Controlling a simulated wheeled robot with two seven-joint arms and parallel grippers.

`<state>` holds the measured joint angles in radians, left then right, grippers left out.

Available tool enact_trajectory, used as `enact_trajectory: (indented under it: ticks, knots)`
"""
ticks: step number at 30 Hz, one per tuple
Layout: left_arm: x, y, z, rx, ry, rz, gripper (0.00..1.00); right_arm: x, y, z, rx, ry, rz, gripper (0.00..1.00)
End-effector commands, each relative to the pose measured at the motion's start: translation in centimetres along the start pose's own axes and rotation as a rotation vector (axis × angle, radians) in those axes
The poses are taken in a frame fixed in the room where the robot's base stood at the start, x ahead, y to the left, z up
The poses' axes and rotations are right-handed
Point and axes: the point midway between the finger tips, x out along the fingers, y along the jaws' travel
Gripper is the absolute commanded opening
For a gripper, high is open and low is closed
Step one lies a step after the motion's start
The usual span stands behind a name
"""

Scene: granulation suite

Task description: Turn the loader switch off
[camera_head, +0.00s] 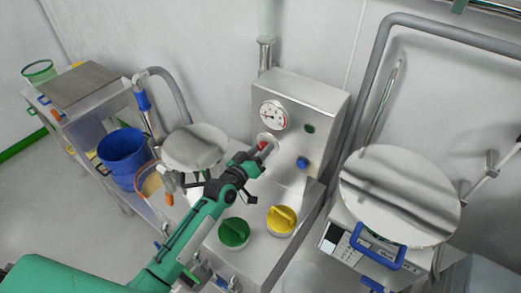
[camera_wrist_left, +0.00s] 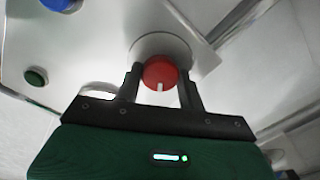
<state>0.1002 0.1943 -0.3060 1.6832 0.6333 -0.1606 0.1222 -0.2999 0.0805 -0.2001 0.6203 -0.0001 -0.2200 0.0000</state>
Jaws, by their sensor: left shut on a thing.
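The loader switch is a red rotary knob (camera_head: 265,147) on the front of the steel control box (camera_head: 318,95). It also shows in the left wrist view as a red knob (camera_wrist_left: 159,73) on a round pale plate, with a white mark at its lower edge. My left gripper (camera_head: 259,153) reaches up to it from the lower left. In the left wrist view its two fingers (camera_wrist_left: 160,88) stand on either side of the red knob and are shut on it. The fingers partly hide the knob in the head view. My right gripper is not in view.
A gauge (camera_head: 273,115), a blue knob (camera_head: 302,162) and a small green button (camera_head: 310,128) are on the same box. A blue bucket (camera_head: 123,157) stands left; a round steel lid (camera_head: 400,195) is right.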

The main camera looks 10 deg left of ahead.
Motion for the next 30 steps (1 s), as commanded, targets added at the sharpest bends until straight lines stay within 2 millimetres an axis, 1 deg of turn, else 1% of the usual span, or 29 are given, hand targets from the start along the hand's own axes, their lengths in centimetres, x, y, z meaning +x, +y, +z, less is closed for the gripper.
enact_trajectory:
  ticks: [3,9,23,24,26,27,30]
  knots:
    - [-0.02,-0.04,0.1,-0.051,-0.002,-0.001,0.17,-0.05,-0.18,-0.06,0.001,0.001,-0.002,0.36]
    - [-0.02,-0.06,0.11,-0.097,-0.002,-0.001,0.17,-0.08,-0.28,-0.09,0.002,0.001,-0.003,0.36]
    - [-0.02,-0.06,0.12,-0.112,-0.002,-0.001,0.17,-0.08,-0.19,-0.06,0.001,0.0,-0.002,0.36]
    - [-0.02,-0.05,0.12,-0.112,-0.002,-0.001,0.41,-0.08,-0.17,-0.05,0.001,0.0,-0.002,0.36]
    - [-0.02,-0.06,0.12,-0.112,-0.002,-0.001,0.53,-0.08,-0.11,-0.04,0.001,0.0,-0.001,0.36]
    - [-0.02,-0.05,0.11,-0.112,-0.002,-0.001,0.61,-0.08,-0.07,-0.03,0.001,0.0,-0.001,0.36]
    - [-0.01,-0.04,0.08,-0.111,-0.001,-0.001,0.61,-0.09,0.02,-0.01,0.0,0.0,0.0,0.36]
